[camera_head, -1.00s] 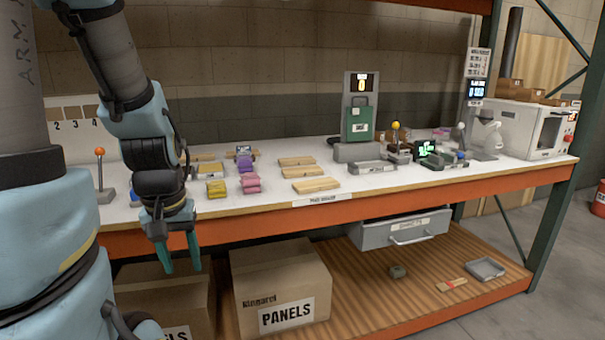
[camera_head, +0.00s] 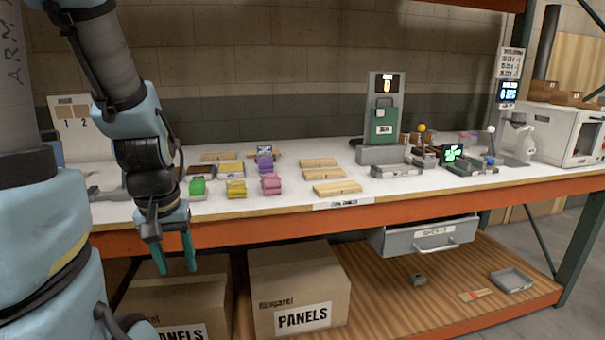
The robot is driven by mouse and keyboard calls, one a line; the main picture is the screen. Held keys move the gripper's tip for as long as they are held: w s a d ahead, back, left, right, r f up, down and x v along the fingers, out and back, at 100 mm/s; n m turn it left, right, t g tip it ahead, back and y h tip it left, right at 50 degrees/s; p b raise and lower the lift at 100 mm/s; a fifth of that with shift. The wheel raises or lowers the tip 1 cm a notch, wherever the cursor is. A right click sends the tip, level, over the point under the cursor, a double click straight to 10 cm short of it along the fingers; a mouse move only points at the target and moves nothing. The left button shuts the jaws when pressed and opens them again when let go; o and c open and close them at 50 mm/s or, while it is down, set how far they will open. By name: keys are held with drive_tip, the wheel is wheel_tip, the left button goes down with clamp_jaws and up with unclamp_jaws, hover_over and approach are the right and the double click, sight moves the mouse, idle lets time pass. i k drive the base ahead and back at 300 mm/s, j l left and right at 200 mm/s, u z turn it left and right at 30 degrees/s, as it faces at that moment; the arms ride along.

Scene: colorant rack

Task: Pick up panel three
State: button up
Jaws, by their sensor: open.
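Three pale wooden panels lie in a column on the white tabletop: a back one (camera_head: 320,162), a middle one (camera_head: 325,174) and a front one (camera_head: 337,187). I cannot read a number on any of them, so I cannot tell which is panel three. My gripper (camera_head: 176,262) hangs pointing down in front of the shelf's orange front beam, below table height and left of the panels. Its two teal fingers are apart with nothing between them.
Green (camera_head: 197,187), yellow (camera_head: 236,189) and pink (camera_head: 271,185) blocks sit left of the panels. A grey stand holding a green case (camera_head: 384,122) rises behind right. Cardboard boxes labelled PANELS (camera_head: 300,285) and a grey drawer (camera_head: 425,235) are under the tabletop.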

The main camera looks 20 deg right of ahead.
sight(330, 173)
drive_tip(key=l+u, duration=0.2)
drive_tip(key=u, duration=0.15)
drive_tip(key=l+u, duration=0.45)
drive_tip(key=u, duration=0.25)
drive_tip(key=k+l+u, duration=0.15)
drive_tip(key=l, duration=0.3)
drive_tip(key=k+l+u, duration=0.15)
drive_tip(key=l, duration=0.25)
drive_tip(key=k+l+u, duration=0.15)
drive_tip(key=l, duration=0.25)
drive_tip(key=k+l+u, duration=0.15)
drive_tip(key=k+l, duration=0.15)
drive_tip(key=k+l+u, duration=0.15)
drive_tip(key=l, duration=0.3)
drive_tip(key=k+l, duration=0.35)
drive_tip(key=l, duration=0.15)
drive_tip(key=k+l, duration=0.7)
drive_tip(key=l, duration=0.25)
